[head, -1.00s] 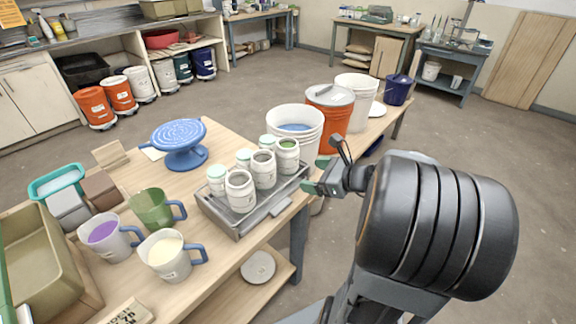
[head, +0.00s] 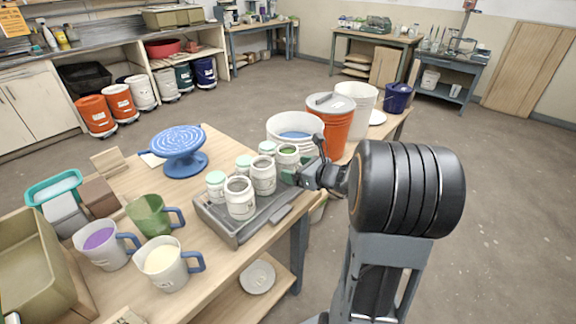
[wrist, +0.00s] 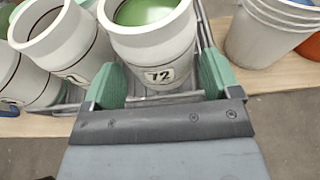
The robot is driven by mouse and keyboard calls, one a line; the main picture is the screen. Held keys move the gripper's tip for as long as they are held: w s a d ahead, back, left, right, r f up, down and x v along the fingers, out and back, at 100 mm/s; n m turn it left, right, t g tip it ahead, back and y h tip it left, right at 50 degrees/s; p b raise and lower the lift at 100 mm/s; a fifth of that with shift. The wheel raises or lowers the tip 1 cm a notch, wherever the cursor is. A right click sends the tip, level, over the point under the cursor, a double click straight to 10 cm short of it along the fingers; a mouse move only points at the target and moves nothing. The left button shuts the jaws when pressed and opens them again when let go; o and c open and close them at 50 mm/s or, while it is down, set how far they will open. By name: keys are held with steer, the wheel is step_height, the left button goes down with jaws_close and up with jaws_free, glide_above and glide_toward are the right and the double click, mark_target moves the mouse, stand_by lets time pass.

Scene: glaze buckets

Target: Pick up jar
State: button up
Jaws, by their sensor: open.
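Several white jars stand in a grey metal tray (head: 236,236) on the wooden table. The jar marked 72 (wrist: 158,72), with green glaze inside, is at the tray's right back corner; in the head view this jar (head: 287,157) is partly behind my gripper. My gripper (head: 297,176) is open, and in the wrist view its green fingers (wrist: 162,82) lie on either side of the lower part of this jar. Contact between fingers and jar cannot be told. Two open jars (head: 263,173) (head: 240,198) stand to its left, and mint-lidded jars (head: 215,186) stand behind.
A white bucket (head: 294,133) with blue inside stands just behind the tray, with an orange bucket (head: 335,125) beyond. A blue turntable (head: 180,150) and several mugs (head: 168,262) are to the left. Open floor lies to the right.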

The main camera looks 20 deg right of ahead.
mark_target(297, 168)
steer(key=shift+x, duration=1.6)
steer(key=shift+c, duration=0.3)
steer(key=shift+r, duration=0.1)
steer(key=c, duration=1)
steer(key=shift+o, duration=0.2)
steer(key=shift+r, duration=0.2)
steer(key=shift+r+p, duration=1)
steer(key=shift+r, duration=3.65)
steer(key=shift+r, duration=0.15)
